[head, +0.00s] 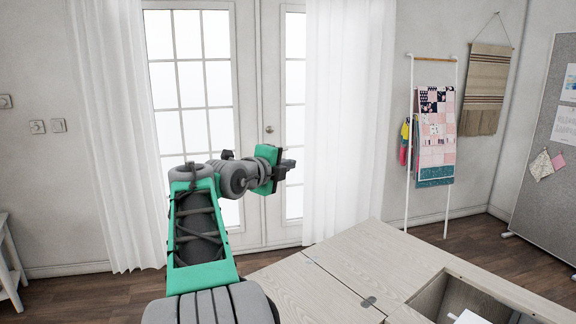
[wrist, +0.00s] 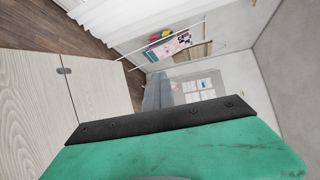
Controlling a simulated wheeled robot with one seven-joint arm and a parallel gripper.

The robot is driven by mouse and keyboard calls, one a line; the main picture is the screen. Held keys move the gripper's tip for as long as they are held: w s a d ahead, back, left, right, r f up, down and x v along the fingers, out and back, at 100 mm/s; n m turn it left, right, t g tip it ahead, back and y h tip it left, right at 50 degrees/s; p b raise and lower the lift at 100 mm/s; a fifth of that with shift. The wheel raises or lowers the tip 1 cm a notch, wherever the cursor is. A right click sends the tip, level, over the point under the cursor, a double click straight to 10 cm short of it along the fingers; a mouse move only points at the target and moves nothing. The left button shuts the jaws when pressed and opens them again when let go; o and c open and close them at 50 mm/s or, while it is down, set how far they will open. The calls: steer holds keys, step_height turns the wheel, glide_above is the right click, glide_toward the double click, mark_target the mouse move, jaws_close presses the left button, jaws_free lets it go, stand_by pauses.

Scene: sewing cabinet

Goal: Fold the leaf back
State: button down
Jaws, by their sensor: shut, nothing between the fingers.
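The sewing cabinet (head: 365,255) stands at the lower right of the head view, with a pale wood top. The leaf (head: 300,290) appears as the panel left of a seam, lying flat and level with the top. A metal hinge (head: 369,301) sits on the seam; a hinge also shows in the wrist view (wrist: 64,70). The leaf's near part runs out of the head view. My gripper (head: 289,164) is raised in the air, shut and empty, apart from the leaf and pointing right. Its fingertips are not clear in the wrist view.
An open well (head: 440,290) is in the cabinet top at right, with something white inside. A white rack with quilts (head: 435,130) and a grey pinboard (head: 540,150) stand behind. White curtains (head: 345,120) hang beyond my gripper. Wooden floor (head: 70,295) is clear at left.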

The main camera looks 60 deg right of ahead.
steer(key=c, duration=2.1)
jaws_free()
steer(key=shift+o, duration=1.3)
steer(key=a+r+b, duration=0.1)
steer(key=a, duration=0.6)
steer(key=shift+w+a+r+b, duration=0.15)
steer(key=shift+w+a+b, duration=0.1)
steer(key=shift+a+b, duration=0.15)
steer(key=shift+c, duration=0.2)
